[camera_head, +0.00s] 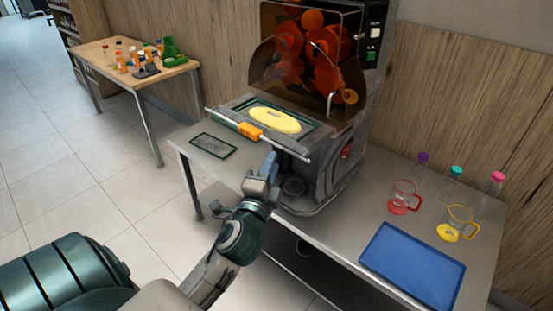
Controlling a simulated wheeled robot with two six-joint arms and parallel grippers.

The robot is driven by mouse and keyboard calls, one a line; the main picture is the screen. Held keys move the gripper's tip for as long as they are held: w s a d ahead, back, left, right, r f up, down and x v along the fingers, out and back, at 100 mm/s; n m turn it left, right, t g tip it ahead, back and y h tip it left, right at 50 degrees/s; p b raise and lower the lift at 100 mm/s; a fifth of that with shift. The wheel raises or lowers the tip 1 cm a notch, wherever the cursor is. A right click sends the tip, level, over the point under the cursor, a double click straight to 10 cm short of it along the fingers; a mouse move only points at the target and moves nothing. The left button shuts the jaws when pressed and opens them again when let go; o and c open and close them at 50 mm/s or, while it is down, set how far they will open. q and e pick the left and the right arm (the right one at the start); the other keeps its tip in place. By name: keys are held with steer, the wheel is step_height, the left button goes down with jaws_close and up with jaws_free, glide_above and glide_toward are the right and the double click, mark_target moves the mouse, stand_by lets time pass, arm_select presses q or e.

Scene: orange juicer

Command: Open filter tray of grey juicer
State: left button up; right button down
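The grey juicer (345,155) stands on a metal table, with oranges behind a tinted cover at its top. Its filter tray (300,142) projects from the front and carries a yellow oval piece (275,120) in a dark green frame. A long light bar with an orange handle (250,131) runs along the tray's front edge. My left gripper (268,165) is just below and in front of the bar, right of the orange handle. Whether it touches the tray is unclear, and its finger gap is hidden. My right gripper is out of view.
A dark-rimmed flat piece (213,145) lies on the metal table (330,222) left of the juicer. To the right are a red jug (403,198), a yellow jug (456,224), capped bottles (452,182) and a blue tray (413,266). A wooden table (98,54) with bottles stands behind.

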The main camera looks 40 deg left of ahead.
arm_select(q)
steer(key=shift+b+v, duration=0.65)
steer(key=shift+v, duration=2)
